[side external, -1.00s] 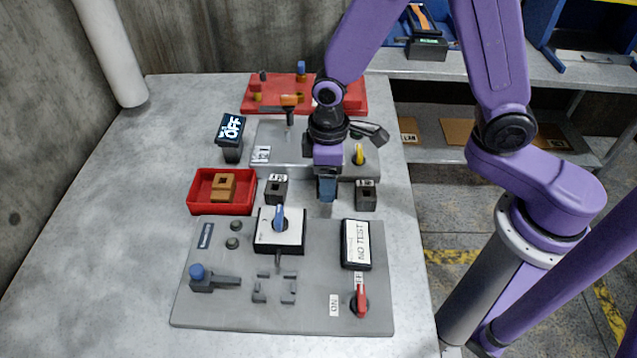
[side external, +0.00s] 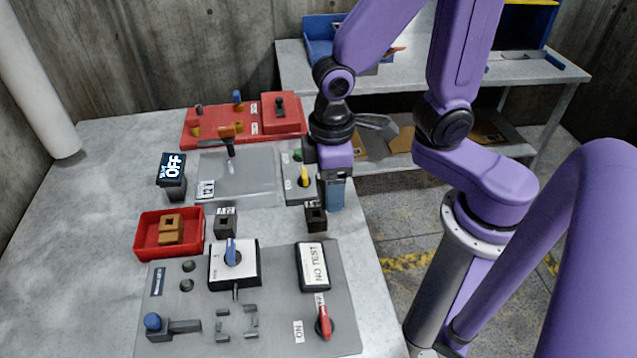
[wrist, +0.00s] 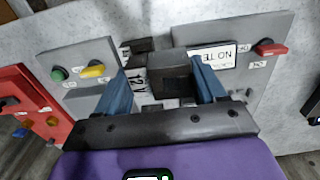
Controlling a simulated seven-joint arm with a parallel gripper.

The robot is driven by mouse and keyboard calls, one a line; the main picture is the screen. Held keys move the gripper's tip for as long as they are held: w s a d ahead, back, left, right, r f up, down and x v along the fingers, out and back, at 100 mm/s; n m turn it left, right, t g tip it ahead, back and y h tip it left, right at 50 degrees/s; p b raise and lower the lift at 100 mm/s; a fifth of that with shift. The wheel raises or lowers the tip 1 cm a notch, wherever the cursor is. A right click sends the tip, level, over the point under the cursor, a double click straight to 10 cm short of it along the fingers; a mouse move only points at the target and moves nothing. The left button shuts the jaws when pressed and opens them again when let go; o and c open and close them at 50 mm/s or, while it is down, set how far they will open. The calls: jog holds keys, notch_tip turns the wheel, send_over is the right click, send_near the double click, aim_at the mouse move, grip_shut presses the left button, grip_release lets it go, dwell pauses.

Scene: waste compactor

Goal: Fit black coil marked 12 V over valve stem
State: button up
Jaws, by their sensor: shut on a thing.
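The black coil (side external: 316,216) is a small dark block with a hole in its top, at the table's right side. In the wrist view the coil (wrist: 168,76) sits between my two blue fingers, with a white 12 V label on its left. My gripper (side external: 331,195) is shut on it, also in the wrist view (wrist: 164,88). I cannot tell whether the coil is clear of the table. I cannot clearly pick out the valve stem. Small grey brackets (side external: 237,322) stand on the front grey panel.
A second black block (side external: 225,222) stands to the left, beside a red tray (side external: 139,243) of brown blocks. The front panel (side external: 275,345) carries a blue-handled switch (side external: 232,252), a NO TEST box (side external: 313,266) and a red lever (side external: 324,322).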

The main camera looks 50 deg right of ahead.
jog(key=shift+s+d+r, duration=0.3)
jog(key=shift+s, duration=0.25)
jog(key=w+r+m, duration=0.2)
jog(key=w+m, duration=1.6)
jog(key=w, duration=0.8)
jog(key=shift+w+a+r, duration=0.15)
jog(key=shift+w+a, duration=0.15)
send_over(236, 172)
jog(key=shift+f, duration=2.95)
jog(key=shift+f, duration=2.3)
jog(key=o, duration=1.4)
jog(key=shift+c, duration=0.2)
